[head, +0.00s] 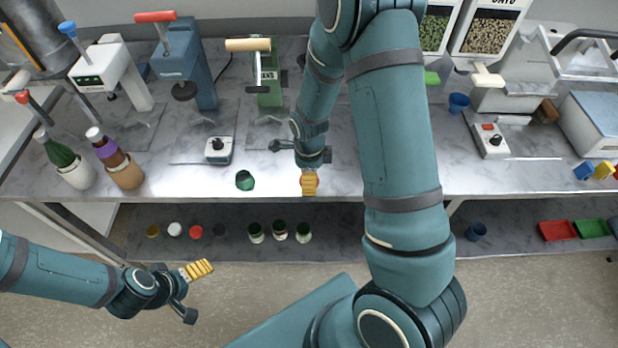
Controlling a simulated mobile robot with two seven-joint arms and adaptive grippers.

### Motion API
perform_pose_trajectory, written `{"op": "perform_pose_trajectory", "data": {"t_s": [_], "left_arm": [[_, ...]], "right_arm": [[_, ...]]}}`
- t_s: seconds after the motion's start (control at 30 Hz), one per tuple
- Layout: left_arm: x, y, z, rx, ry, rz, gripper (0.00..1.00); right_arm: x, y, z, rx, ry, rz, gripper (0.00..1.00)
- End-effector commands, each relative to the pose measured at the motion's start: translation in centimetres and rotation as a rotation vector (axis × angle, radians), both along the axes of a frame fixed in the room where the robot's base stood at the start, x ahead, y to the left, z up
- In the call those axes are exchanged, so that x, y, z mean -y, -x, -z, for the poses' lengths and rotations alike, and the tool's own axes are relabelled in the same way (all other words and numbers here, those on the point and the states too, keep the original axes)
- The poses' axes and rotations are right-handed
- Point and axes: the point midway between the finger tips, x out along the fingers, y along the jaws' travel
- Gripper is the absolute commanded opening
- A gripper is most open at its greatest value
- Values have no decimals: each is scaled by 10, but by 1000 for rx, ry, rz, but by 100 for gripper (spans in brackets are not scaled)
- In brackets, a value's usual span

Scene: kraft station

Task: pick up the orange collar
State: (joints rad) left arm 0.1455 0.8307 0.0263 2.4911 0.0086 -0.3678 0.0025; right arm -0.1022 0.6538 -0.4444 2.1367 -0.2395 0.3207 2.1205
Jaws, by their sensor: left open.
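No thing in the head view is plainly an orange collar. The closest in colour are a tan-orange sleeve (127,175) around the foot of a brown bottle at the counter's left, and a small amber disc (153,231) on the lower shelf; I cannot tell whether either is the collar. My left gripper (195,292) is open and empty, low in front of the shelf, apart from both. My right gripper (293,166) has its fingers spread near the counter's front edge, with nothing visible between them. My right arm hides part of the counter and shelf.
A green cup (245,180) stands left of my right gripper. A green bottle (60,152) in a white sleeve stands at the left. Several lever presses line the back. The lower shelf (350,240) holds discs, jars, a blue cup (476,231) and a red tray (558,231).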

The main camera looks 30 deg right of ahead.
Motion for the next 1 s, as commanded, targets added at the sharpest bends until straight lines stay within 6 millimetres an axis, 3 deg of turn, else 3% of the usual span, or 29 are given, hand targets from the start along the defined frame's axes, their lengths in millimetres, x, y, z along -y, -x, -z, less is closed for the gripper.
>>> {"op": "perform_pose_trajectory", "data": {"t_s": [0.1,0.33,0.57,1.0], "left_arm": [[0,0,1,0,0,0,90],[0,0,1,0,0,0,90],[0,0,1,0,0,0,90],[0,0,1,0,0,0,90]], "right_arm": [[0,0,9,0,0,0,90],[0,0,10,1,0,0,90],[0,0,10,1,0,0,40],[0,0,8,1,0,0,37]]}}
